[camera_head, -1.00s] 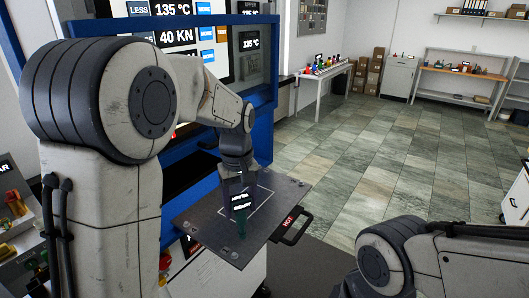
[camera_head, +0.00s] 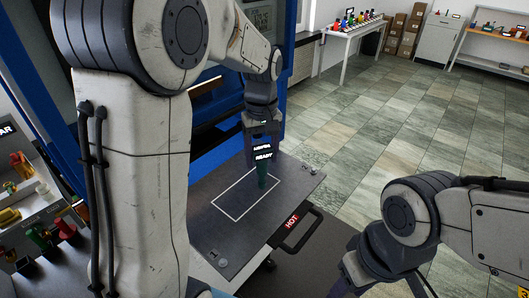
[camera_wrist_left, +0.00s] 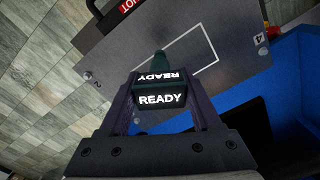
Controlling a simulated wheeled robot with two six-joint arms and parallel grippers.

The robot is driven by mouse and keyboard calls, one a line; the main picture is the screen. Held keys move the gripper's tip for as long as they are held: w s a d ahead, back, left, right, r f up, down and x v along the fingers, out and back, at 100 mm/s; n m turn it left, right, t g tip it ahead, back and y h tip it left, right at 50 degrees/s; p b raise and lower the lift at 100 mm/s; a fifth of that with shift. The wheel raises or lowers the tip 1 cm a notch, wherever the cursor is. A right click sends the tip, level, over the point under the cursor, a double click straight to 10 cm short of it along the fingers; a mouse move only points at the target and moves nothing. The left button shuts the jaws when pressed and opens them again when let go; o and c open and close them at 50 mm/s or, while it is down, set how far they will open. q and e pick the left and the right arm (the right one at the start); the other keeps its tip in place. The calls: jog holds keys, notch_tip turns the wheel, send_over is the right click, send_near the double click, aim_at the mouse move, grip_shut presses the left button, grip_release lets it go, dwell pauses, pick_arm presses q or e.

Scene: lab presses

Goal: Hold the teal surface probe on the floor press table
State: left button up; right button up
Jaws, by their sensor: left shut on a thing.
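The teal surface probe (camera_head: 262,178) has a dark head with lit white text, including "READY", and a teal lower end. My left gripper (camera_head: 262,150) is shut on its head and holds it upright over the grey floor press table (camera_head: 225,235). The probe's lower end appears within the white outlined rectangle; I cannot tell whether it touches the plate. In the left wrist view, the fingers (camera_wrist_left: 162,98) clasp the probe head (camera_wrist_left: 160,99), and the table (camera_wrist_left: 110,50) is behind it. My right gripper (camera_head: 355,272) shows only partly at the bottom; its fingertips are out of view.
A handle with a red "HOT" label (camera_head: 291,221) is on the table's front right side. The blue press frame (camera_head: 220,150) stands behind. Tools sit on a bench (camera_head: 40,225) at the left. The tiled floor (camera_head: 400,120) to the right is clear.

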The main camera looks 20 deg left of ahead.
aim_at(262, 174)
pick_arm(q)
jog(key=shift+f, duration=0.6)
notch_tip(262, 174, down, 4)
jog(key=b, duration=0.4)
jog(key=shift+r, duration=0.15)
jog(key=shift+f+b, duration=0.35)
jog(key=shift+f, duration=0.3)
jog(key=shift+s, duration=0.1)
dwell(0.8)
notch_tip(262, 174, up, 7)
jog(key=p, duration=0.6)
jog(key=shift+p, duration=0.35)
